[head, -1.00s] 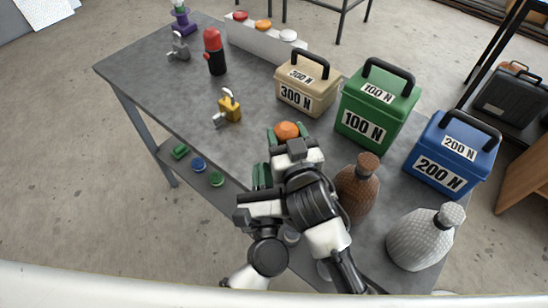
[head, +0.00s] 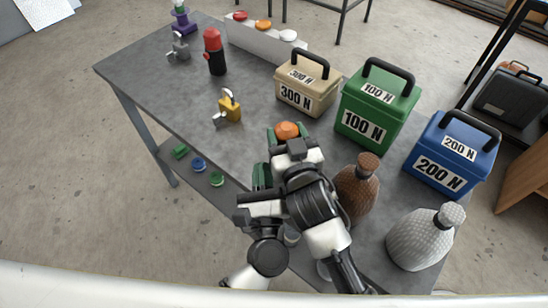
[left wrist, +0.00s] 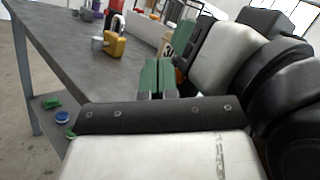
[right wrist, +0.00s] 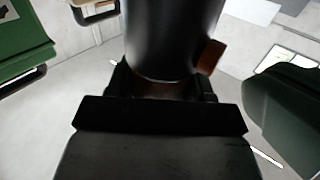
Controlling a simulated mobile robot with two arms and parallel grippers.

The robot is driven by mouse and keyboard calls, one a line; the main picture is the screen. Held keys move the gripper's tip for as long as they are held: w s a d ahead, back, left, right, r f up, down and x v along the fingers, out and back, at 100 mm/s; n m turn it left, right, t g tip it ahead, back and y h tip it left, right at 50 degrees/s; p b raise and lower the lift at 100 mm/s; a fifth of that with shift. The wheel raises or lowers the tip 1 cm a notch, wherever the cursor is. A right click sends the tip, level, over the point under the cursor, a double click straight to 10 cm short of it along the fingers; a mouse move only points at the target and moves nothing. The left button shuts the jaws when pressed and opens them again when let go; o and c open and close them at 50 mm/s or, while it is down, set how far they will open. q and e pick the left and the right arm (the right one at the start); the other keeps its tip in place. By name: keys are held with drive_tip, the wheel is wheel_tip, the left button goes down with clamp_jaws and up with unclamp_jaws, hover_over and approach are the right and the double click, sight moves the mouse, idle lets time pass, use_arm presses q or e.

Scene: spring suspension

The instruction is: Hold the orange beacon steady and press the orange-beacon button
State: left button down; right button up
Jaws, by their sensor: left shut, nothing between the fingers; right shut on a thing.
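The orange beacon shows in the head view as a rounded orange top (head: 287,130) between the fingers of my right gripper (head: 288,137). The right wrist view shows its black cylindrical body (right wrist: 172,38), with a small orange tab (right wrist: 210,57) on its side. My right gripper is shut on the beacon; its grip is mostly hidden. My left gripper (head: 262,176) is below and left of it, with its green fingers (left wrist: 158,78) together and empty. A white panel (head: 262,42) at the table's far edge carries red, orange (head: 264,25) and white round caps.
A red-topped beacon (head: 214,52), a yellow padlock (head: 229,106) and a grey padlock (head: 179,47) stand on the grey table (head: 150,75). Tan (head: 307,88), green (head: 375,108) and blue (head: 452,155) weight boxes line the right. Brown (head: 358,188) and white (head: 425,238) bottles stand near my arms.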

use_arm(q)
drive_tip(key=shift+w, duration=0.1)
drive_tip(key=shift+w+d, duration=0.25)
drive_tip(key=shift+w+d, duration=0.35)
drive_tip(key=shift+w, duration=0.35)
idle(1.0)
drive_tip(key=shift+s+a, duration=0.1)
idle(0.4)
drive_tip(key=shift+s+a+r, duration=0.1)
drive_tip(key=shift+s+a, duration=0.5)
drive_tip(key=shift+s, duration=0.2)
drive_tip(key=shift+s+a, duration=0.75)
drive_tip(key=shift+s, duration=0.3)
drive_tip(key=shift+s+a, duration=0.7)
drive_tip(key=shift+s, duration=0.35)
idle(0.6)
